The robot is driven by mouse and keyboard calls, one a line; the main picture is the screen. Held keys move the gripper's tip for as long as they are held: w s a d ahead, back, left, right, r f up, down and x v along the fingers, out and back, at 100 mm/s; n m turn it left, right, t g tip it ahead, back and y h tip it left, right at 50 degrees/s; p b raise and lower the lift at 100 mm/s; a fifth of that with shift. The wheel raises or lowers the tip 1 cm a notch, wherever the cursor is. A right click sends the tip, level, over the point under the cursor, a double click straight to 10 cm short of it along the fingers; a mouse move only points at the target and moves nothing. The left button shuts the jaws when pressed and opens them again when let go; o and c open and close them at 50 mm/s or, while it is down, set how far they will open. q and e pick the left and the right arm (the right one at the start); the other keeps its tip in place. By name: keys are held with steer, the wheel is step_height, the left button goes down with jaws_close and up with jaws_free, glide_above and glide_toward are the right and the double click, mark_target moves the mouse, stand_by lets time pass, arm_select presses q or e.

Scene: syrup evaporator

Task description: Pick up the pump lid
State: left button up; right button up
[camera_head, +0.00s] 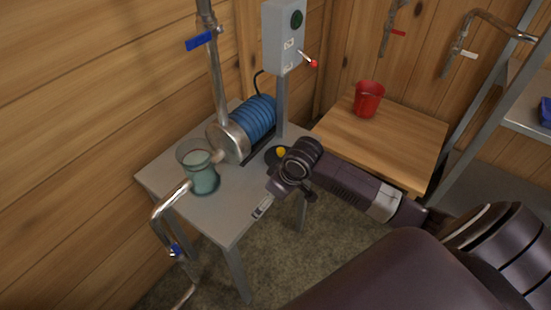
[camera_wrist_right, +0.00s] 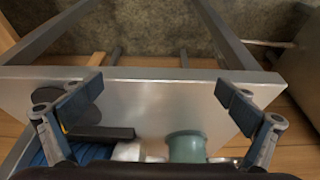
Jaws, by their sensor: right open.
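In the right wrist view the dark lid (camera_wrist_right: 92,114) shows partly behind the left finger. My right gripper (camera_head: 286,199) is open and empty above the table's right front part. Its two fingers (camera_wrist_right: 160,105) are spread wide over bare metal, with the lid off to one side. My left gripper is not in view.
The pump with its blue ribbed motor (camera_head: 253,118) stands at the back of the table. A control box (camera_head: 284,35) rises behind. A red bucket (camera_head: 368,98) stands on a wooden table (camera_head: 400,145).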

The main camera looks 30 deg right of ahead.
step_height(320, 180, up, 8)
steer(key=m, duration=0.2)
glide_above(283, 155)
steer(key=s, duration=0.2)
steer(key=shift+s+r+t, duration=0.15)
steer(key=shift+r+t, duration=0.05)
steer(key=shift+t, duration=0.1)
steer(key=x, duration=0.5)
steer(key=d+x, duration=0.1)
steer(key=x, duration=0.1)
steer(key=shift+f, duration=0.35)
steer(key=shift+r, duration=0.1)
steer(key=c, duration=1.4)
